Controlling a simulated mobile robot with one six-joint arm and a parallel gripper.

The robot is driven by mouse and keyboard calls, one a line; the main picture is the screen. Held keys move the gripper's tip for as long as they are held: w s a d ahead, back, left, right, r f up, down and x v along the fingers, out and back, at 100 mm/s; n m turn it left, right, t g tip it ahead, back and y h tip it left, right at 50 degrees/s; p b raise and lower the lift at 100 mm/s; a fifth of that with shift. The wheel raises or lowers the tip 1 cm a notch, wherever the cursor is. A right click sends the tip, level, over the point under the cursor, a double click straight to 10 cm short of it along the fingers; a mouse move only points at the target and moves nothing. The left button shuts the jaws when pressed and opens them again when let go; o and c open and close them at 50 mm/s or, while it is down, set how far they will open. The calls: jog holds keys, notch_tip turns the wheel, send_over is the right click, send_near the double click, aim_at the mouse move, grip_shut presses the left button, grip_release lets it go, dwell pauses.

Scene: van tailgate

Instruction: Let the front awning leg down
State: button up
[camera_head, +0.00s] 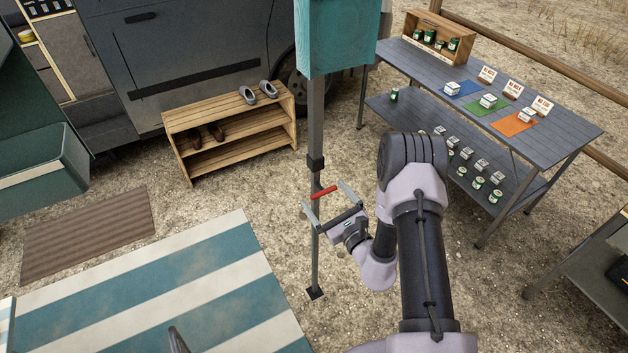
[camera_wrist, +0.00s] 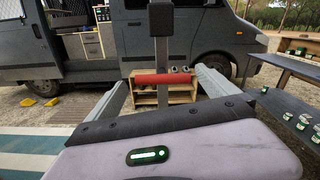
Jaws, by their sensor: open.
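The front awning leg (camera_head: 316,120) is a grey upright pole with a dark collar (camera_head: 315,163) and a flat foot (camera_head: 315,293) on the ground. A red handle (camera_head: 325,191) sticks out sideways just below the collar. In the wrist view the red handle (camera_wrist: 163,79) lies crosswise in front of the pole (camera_wrist: 162,55), below a dark block (camera_wrist: 161,18). My gripper (camera_head: 324,194) is open, its two fingers at either end of the red handle. In the wrist view my gripper (camera_wrist: 163,82) spans the handle; I cannot tell whether the fingers touch it.
A teal hanging panel (camera_head: 335,35) covers the pole's upper part. A wooden shoe rack (camera_head: 230,125) stands behind, by the grey van (camera_head: 190,50). A grey table (camera_head: 480,90) with small goods is at right. A striped mat (camera_head: 170,290) lies front left. Gravel around the foot is clear.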

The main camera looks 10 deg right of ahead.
send_over(315, 210)
jog(key=w, duration=0.1)
jog(key=shift+w, duration=0.15)
jog(key=shift+c, duration=0.2)
jog(key=shift+f, duration=0.1)
jog(key=c, duration=1.8)
notch_tip(315, 210, down, 12)
jog(key=b, duration=1)
jog(key=shift+f, duration=0.15)
jog(key=shift+c, duration=0.2)
jog(key=shift+a, duration=0.1)
jog(key=o, duration=1.9)
jog(key=shift+a, duration=0.15)
jog(key=shift+r, duration=0.2)
